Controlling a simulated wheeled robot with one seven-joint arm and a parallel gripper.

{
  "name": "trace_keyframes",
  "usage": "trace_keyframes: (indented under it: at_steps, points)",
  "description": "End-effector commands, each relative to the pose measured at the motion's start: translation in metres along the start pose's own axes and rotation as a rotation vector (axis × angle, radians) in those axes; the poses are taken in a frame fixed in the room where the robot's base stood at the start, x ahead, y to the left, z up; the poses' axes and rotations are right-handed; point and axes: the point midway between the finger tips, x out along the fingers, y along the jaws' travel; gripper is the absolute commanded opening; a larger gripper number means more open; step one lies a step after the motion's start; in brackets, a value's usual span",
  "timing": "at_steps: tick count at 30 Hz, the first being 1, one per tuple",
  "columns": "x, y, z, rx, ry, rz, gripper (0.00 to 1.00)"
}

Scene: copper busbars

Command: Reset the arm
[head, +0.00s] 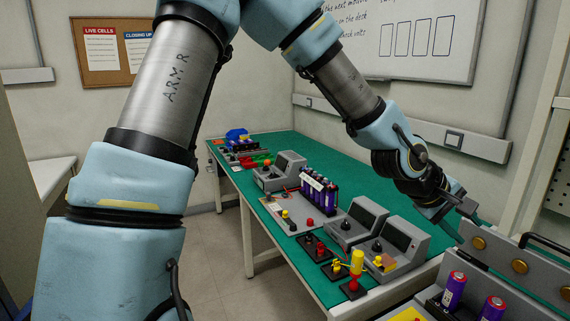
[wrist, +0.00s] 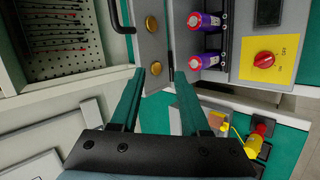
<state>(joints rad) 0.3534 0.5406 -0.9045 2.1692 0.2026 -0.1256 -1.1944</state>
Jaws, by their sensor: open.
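My gripper (head: 458,210) is at the right in the head view, at the end of my bent arm, by a grey panel (head: 500,262) with round copper contacts. In the wrist view my gripper (wrist: 159,76) is open, with its two green fingers apart and nothing held between them. The same grey panel shows beyond the fingertips, with two copper contacts (wrist: 152,24). I cannot tell whether the fingers touch the panel.
Purple cells (head: 453,291) stand below the panel. A red knob on a yellow plate (wrist: 278,68) is at the wrist view's right. The green bench (head: 330,160) carries grey device boxes, a cell row (head: 319,189) and small levers (head: 356,265). Its far right part is clear.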

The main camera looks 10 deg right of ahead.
Motion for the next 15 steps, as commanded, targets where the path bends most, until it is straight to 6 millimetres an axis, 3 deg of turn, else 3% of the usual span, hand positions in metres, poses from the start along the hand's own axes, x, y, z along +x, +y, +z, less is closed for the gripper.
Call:
trace_keyframes:
  at_steps: [1,6,12,15]
  points:
    - [-0.012,-0.026,-0.025,0.035,0.048,-0.061,0.46]
    - [-0.069,-0.115,-0.093,0.141,0.163,-0.285,0.46]
    - [-0.164,-0.215,-0.141,0.195,0.224,-0.543,0.46]
    - [-0.219,-0.263,-0.147,0.193,0.222,-0.657,0.46]
